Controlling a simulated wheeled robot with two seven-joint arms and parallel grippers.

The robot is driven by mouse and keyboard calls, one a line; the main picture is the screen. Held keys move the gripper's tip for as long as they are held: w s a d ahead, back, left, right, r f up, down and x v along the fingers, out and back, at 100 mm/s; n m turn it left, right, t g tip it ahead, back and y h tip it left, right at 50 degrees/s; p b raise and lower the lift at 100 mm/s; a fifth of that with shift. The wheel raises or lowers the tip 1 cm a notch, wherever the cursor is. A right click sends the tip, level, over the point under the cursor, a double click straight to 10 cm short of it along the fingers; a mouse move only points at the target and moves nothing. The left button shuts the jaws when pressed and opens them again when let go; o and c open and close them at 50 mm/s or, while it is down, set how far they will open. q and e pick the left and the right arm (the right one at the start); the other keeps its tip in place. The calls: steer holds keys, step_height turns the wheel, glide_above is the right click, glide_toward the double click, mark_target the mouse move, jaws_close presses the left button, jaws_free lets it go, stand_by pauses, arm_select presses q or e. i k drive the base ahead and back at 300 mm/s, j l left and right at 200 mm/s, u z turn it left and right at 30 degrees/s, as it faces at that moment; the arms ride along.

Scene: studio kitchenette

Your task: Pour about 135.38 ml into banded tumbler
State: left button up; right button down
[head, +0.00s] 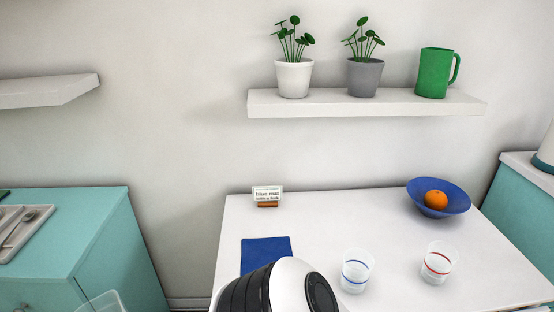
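Two clear tumblers stand upright on the white table (330,215). One tumbler with blue bands (357,271) is right of centre; the other tumbler with red bands (439,263) is farther right. I cannot tell whether either holds liquid. The top of a clear container (102,302) shows at the bottom left edge; its lower part is cut off, and I cannot tell what supports it. A green jug or mug (434,73) with a handle stands on the wall shelf. A white and black link of my arm covers the bottom centre. Neither gripper is in view.
A blue mat (264,249) lies at the table's left, partly hidden by my arm. A small sign (267,196) stands behind it. A blue bowl (457,195) with an orange (435,200) is at the back right. Potted plants share the shelf (330,106).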

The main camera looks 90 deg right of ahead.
mark_target(358, 263)
steer(key=i+j+z, duration=0.1)
steer(key=j, duration=0.2)
steer(key=i+j, duration=0.2)
steer(key=j, duration=0.15)
steer(key=i+j+z, duration=0.15)
steer(key=j, duration=0.15)
steer(key=i+j+z, duration=0.1)
steer(key=j, duration=0.25)
steer(key=z, duration=3.05)
steer(key=i+j, duration=0.4)
